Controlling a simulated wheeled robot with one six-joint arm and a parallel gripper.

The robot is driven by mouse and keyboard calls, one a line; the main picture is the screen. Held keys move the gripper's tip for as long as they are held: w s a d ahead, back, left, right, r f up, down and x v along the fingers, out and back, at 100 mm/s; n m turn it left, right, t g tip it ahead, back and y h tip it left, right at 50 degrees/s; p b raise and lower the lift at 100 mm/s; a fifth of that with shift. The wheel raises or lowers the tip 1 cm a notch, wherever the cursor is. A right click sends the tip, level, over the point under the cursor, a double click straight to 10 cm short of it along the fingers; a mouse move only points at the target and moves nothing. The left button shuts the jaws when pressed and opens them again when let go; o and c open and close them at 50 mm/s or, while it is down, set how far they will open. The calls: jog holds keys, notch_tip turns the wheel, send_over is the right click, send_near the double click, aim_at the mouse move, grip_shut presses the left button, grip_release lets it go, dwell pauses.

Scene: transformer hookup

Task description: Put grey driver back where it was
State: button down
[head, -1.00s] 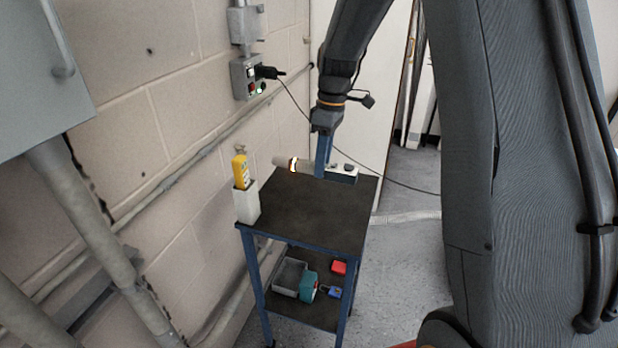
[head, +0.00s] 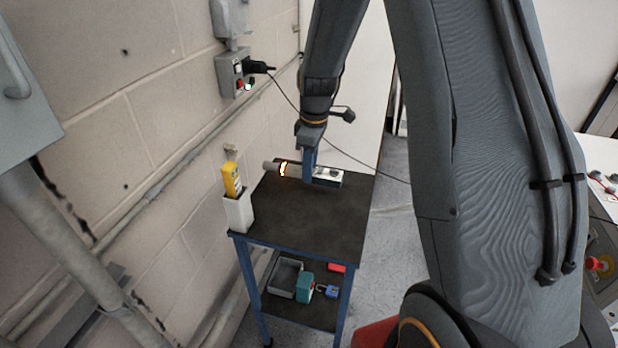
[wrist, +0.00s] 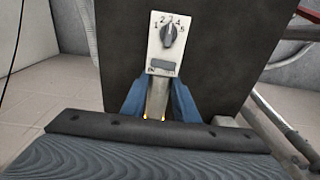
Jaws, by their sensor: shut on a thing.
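The grey driver (head: 270,166) lies along the far end of the cart's dark top, its grey cylinder pointing left, with a glowing ring near that end. My gripper (head: 309,176) reaches down from above, with its blue fingers closed on both sides of it. In the wrist view the driver's grey body (wrist: 158,97) runs between the fingers (wrist: 158,105), with small orange lights at its near end. In line with it is a white box (head: 328,174) with a numbered dial (wrist: 168,35). I cannot tell whether the box and driver are joined, or whether the driver is lifted.
A white holder (head: 238,212) with a yellow tool (head: 231,180) stands at the cart's left edge by the wall. The middle of the cart top (head: 310,220) is clear. The lower shelf holds a grey bin (head: 286,278) and small coloured items. A black cable (head: 345,153) hangs from the wall socket box.

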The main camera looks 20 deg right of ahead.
jog(key=shift+a+f+p, duration=0.1)
jog(key=shift+f+p, duration=0.45)
jog(key=shift+f, duration=1.45)
jog(key=c, duration=1.4)
grip_release()
jog(key=shift+f, duration=0.1)
jog(key=r+b, duration=0.1)
jog(key=r, duration=0.2)
jog(key=r+b, duration=0.1)
jog(key=r, duration=0.3)
jog(key=r+b, duration=0.1)
jog(key=r, duration=0.3)
jog(key=shift+s+d, duration=0.25)
jog(key=shift+d, duration=0.1)
jog(key=shift+s+r+b, duration=0.2)
jog(key=shift+r+b, duration=0.1)
jog(key=shift+r, duration=0.2)
jog(key=s+f+m, duration=0.1)
jog(key=s+m, duration=0.2)
jog(key=s, duration=0.4)
jog(key=s+a+f+m, duration=0.1)
jog(key=s+m, duration=0.3)
jog(key=s, duration=0.3)
jog(key=s+a+f+m, duration=0.1)
jog(key=s+m, duration=0.3)
jog(key=s, duration=0.3)
jog(key=shift+a+f+t+h, duration=0.25)
jog(key=shift+f+t+h, duration=0.05)
jog(key=shift+t, duration=0.1)
